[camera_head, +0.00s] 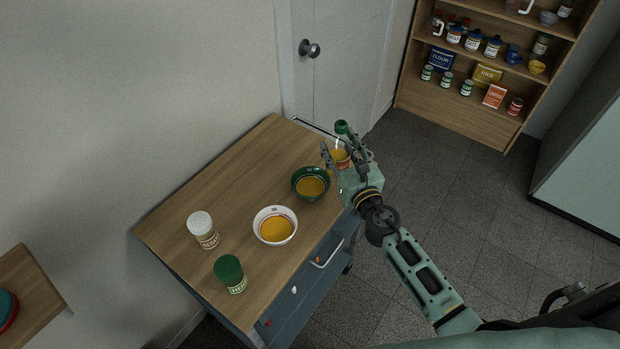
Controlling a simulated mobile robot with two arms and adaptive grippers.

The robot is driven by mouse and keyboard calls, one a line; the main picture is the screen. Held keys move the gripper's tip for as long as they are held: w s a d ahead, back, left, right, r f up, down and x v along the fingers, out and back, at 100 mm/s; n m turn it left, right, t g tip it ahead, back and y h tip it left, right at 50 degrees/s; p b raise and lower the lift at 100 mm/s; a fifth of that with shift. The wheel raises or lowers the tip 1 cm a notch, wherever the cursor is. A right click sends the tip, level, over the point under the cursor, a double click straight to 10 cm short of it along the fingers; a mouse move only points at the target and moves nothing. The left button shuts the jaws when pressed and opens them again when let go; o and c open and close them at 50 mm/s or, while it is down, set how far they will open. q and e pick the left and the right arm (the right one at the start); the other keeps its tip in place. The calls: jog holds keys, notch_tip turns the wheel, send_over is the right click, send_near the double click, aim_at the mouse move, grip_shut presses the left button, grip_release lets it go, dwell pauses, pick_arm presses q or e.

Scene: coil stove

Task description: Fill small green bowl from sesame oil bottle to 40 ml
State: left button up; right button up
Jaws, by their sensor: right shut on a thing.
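The small green bowl (311,184) stands on the wooden cart top near its right edge, with amber liquid inside. My right gripper (338,150) is just beyond and to the right of the bowl. It is shut on a bottle (341,157) with a green cap and amber contents, likely the sesame oil bottle. The bottle looks roughly upright; its label and base are partly hidden by the fingers, and I cannot tell whether it touches the cart. My left gripper is not in view.
On the cart top (225,180), a white bowl (275,226) with amber liquid stands next to the green bowl. A white-capped shaker (202,229) and a green-capped jar (230,273) stand nearer. The far left of the top is clear. A stocked shelf (465,100) stands at the back right.

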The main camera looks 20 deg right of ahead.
aim_at(343, 141)
jog(key=shift+s+a+r, duration=0.15)
jog(key=shift+r, duration=0.05)
jog(key=shift+s+r, duration=0.1)
jog(key=shift+w+f, duration=0.2)
notch_tip(343, 141, up, 4)
jog(key=p, duration=0.4)
jog(key=shift+s+r, duration=0.1)
jog(key=shift+r, duration=0.1)
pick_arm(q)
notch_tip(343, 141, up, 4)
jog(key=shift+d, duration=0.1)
pick_arm(e)
jog(key=shift+f, duration=0.15)
